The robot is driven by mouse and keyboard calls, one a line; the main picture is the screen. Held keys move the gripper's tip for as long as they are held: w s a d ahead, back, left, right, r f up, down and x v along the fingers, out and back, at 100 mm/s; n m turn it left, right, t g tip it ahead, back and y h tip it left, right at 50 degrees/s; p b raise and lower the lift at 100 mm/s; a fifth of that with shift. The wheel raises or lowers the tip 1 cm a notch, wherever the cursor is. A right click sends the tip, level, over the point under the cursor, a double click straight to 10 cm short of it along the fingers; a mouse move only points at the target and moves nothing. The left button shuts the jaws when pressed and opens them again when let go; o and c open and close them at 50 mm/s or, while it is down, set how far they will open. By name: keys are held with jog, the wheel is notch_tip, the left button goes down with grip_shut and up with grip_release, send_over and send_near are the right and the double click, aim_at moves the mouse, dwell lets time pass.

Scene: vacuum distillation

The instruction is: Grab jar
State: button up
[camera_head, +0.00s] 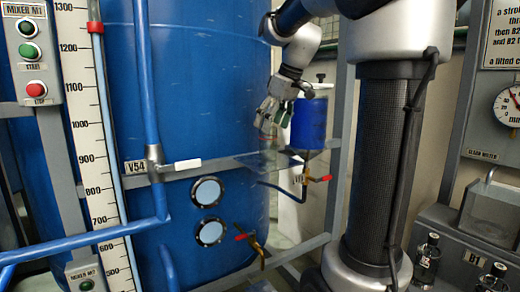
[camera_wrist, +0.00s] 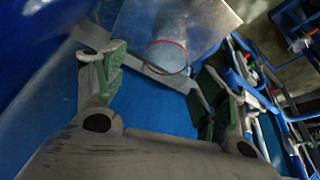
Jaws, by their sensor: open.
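A clear glass jar (camera_wrist: 168,57) with a thin reddish rim stands on a flat metal plate (camera_wrist: 205,22) in the wrist view. It shows ahead of my gripper (camera_wrist: 160,72), between the two spread fingers and apart from them. In the head view my gripper (camera_head: 272,122) points down in front of the blue tank, just above a small grey shelf (camera_head: 262,163). The gripper is open and empty. I cannot make out the jar clearly in the head view, where the gripper is in front of that spot.
A large blue tank (camera_head: 190,100) stands behind. A grey rail (camera_head: 215,168) crosses at shelf height. Dark bottles (camera_head: 428,258) stand at the lower right.

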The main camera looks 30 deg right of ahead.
aim_at(265, 143)
jog(key=x, duration=0.7)
jog(key=shift+s+a+f, duration=0.1)
jog(key=shift+a+f, duration=0.1)
jog(key=shift+a, duration=0.05)
jog(key=c, duration=1.2)
